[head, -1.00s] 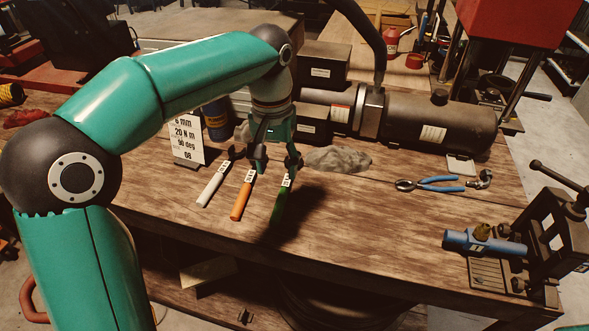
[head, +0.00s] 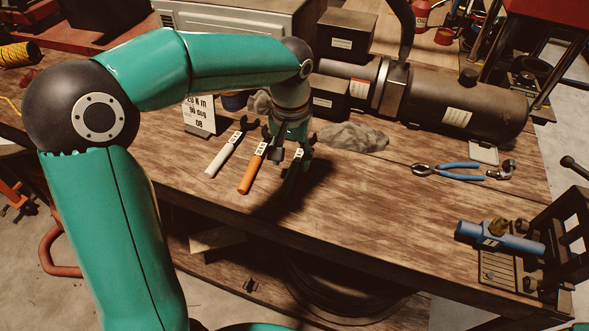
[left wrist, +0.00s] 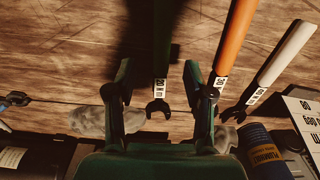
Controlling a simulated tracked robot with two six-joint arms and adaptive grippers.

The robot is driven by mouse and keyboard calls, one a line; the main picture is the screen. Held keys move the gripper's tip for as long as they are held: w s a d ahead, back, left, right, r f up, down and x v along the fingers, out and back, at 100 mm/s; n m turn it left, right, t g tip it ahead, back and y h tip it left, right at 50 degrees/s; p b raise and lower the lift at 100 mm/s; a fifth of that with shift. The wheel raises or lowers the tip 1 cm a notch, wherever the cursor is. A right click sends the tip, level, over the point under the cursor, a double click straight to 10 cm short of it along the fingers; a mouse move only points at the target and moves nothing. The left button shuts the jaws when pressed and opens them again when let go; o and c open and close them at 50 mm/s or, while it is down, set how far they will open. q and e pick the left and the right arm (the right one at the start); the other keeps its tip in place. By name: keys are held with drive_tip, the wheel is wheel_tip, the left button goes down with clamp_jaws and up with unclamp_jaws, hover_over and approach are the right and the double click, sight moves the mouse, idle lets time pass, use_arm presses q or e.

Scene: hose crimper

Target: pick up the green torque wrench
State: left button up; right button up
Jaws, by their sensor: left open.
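The green torque wrench (head: 289,187) lies on the wooden bench, the rightmost of three wrenches, partly hidden by my left gripper (head: 291,158) in the head view. In the left wrist view its dark, shadowed handle (left wrist: 162,40) runs down to an open-ended jaw. My left gripper (left wrist: 160,88) is open, with one finger on each side of the wrench; I cannot tell whether they touch it. The orange wrench (head: 252,174) and white wrench (head: 224,160) lie to its left in the head view. My right gripper is not in view.
A printed card (head: 200,116) stands behind the wrenches. A grey lump (head: 353,137) lies to the right, near the dark crimper cylinder (head: 465,108). Blue-handled pliers (head: 455,170) and a blue tool (head: 500,238) are farther right. The bench's front middle is clear.

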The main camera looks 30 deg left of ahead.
sight(290, 174)
use_arm(q)
drive_tip(key=shift+a+f+p, duration=0.1)
drive_tip(key=shift+f+p, duration=0.4)
drive_tip(key=shift+f, duration=2.2)
clamp_jaws()
